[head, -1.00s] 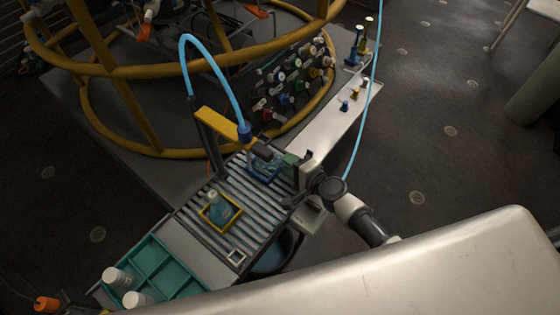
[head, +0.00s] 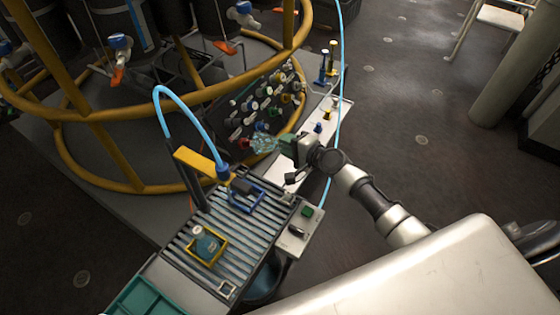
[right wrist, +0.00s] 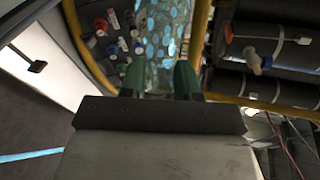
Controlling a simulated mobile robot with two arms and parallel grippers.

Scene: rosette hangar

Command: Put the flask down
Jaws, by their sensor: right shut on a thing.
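My right gripper (head: 287,146) is shut on a clear flask with pale blue-green patches (head: 264,143). It holds the flask above the white bench strip beside the valve panel, clear of the slatted rack (head: 232,222). In the right wrist view the flask (right wrist: 162,40) shows between the two green fingers (right wrist: 160,80); its far end is cut off. On the rack a blue square frame (head: 260,205) sits under the yellow arm's nozzle. A yellow square frame (head: 222,251) holds another teal flask with a pale cap (head: 206,245). My left gripper is out of view.
A yellow arm (head: 198,160) with a blue hose overhangs the rack. A panel of coloured valves (head: 262,105) and a yellow ring rail (head: 130,187) stand behind. A box with a green button (head: 308,212) adjoins the rack. A teal tray (head: 150,298) is at lower left.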

